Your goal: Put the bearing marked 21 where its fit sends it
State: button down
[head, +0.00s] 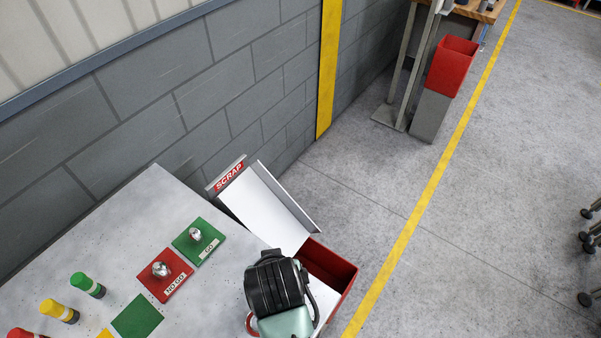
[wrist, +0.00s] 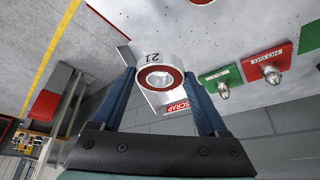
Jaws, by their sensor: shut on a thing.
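The bearing marked 21 (wrist: 154,62) shows in the wrist view as a pale ring with a red face around its bore, its number on the side. My gripper (wrist: 160,82) is shut on it, one finger on each side. In the head view my gripper (head: 262,318) is at the table's right end, in front of the SCRAP chute; a red and white edge of the bearing (head: 249,324) shows beside it. The red NO GO pad (head: 153,286) and green GO pad (head: 187,250) lie to the left, each with a shiny metal piece on it.
The white SCRAP chute (head: 262,215) stands at the table edge above a red bin (head: 343,269). Green (head: 87,285), yellow (head: 60,311) and red (head: 22,333) cylinders stand at the left. A bare green pad (head: 137,316) lies near them. The block wall (head: 170,100) runs behind.

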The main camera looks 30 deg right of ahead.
jog(key=f, duration=0.6)
jog(key=f+p, duration=0.1)
jog(key=f, duration=0.3)
jog(key=shift+s+d, duration=0.15)
jog(key=shift+d, duration=0.15)
jog(key=shift+f, duration=0.1)
jog(key=shift+f, duration=0.15)
grip_release()
jog(key=v, duration=1.2)
jog(key=shift+r, duration=0.2)
